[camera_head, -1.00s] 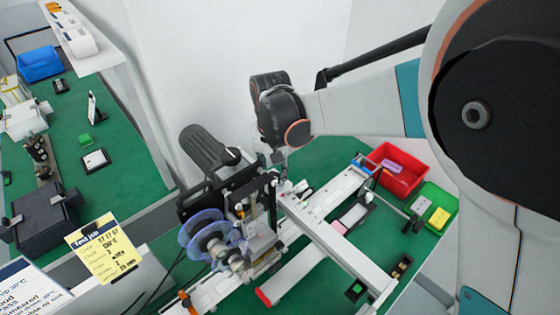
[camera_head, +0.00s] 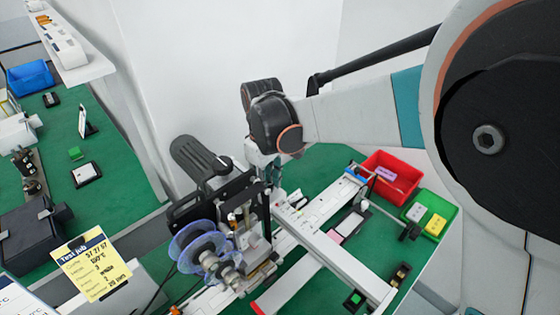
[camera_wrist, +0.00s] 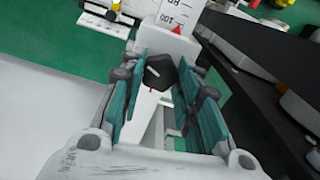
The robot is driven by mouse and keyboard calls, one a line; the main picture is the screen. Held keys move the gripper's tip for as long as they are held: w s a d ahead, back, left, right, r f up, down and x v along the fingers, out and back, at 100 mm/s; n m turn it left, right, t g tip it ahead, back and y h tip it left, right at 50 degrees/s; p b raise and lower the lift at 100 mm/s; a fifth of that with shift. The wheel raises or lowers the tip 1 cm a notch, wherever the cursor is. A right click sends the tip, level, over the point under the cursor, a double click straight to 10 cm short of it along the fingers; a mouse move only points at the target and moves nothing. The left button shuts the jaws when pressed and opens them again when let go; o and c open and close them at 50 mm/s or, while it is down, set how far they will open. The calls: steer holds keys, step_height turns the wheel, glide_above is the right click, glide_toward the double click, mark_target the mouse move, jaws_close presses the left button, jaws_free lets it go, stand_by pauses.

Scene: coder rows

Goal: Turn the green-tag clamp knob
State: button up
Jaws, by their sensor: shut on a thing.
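In the wrist view, a dark clamp knob (camera_wrist: 158,72) with a pale line on it sits between the teal finger pads of my gripper (camera_wrist: 165,76). The fingers are shut on this knob. It stands at the end of a white rail with a printed scale and a red pointer. I cannot make out a green tag on it for certain. In the head view my gripper (camera_head: 270,174) reaches down just behind the coder machine (camera_head: 240,215), and its fingertips and the knob are largely hidden.
A black plate edge runs close along the right of my gripper in the wrist view. A red bin (camera_head: 378,190) and a green tray (camera_head: 444,213) stand at the right. A yellow job card (camera_head: 92,264) stands at the front left, and a blue bin (camera_head: 15,82) at the far left.

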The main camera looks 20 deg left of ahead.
steer(key=n, duration=0.4)
steer(key=shift+n, duration=0.3)
steer(key=shift+n+b, duration=0.3)
steer(key=shift+n, duration=1.5)
steer(key=o, duration=1)
steer(key=shift+o, duration=0.2)
steer(key=shift+w+a+r, duration=0.15)
steer(key=shift+a+r, duration=0.05)
steer(key=shift+r, duration=0.2)
steer(key=r, duration=1.1)
steer(key=shift+s+d, duration=0.3)
steer(key=shift+w+a+r, duration=0.1)
steer(key=shift+o, duration=0.2)
